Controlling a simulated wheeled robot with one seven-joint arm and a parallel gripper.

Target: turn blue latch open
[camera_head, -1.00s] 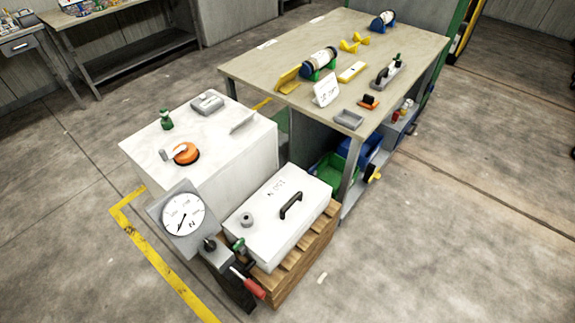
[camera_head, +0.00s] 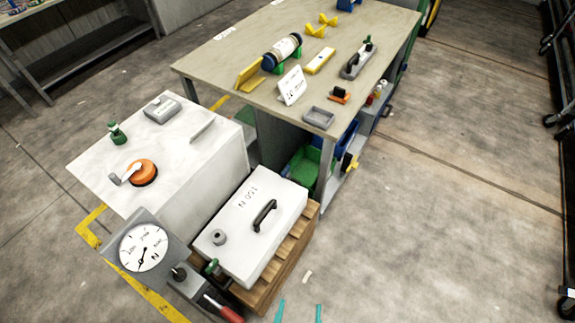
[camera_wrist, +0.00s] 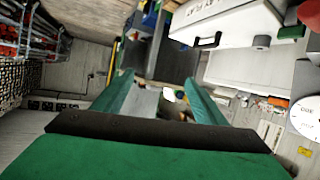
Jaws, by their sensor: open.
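I cannot make out a blue latch for certain in either view. In the head view, blue shows on the ends of a core cylinder (camera_head: 282,53) on the bench and on a bin (camera_head: 347,133) under the bench top. My gripper (camera_head: 299,312) shows only as two teal fingertips at the bottom edge, apart from each other, in front of the wooden pallet. In the wrist view my gripper (camera_wrist: 160,100) is open, with nothing visibly held between its fingers. Small blue parts at the top of that view are too unclear to name.
A white lidded box (camera_head: 240,240) with a black handle rests on a wooden pallet (camera_head: 268,290). A dial gauge (camera_head: 143,247) stands at its left. A white cabinet (camera_head: 205,175) carries an orange knob (camera_head: 142,172). The bench (camera_head: 230,65) is behind.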

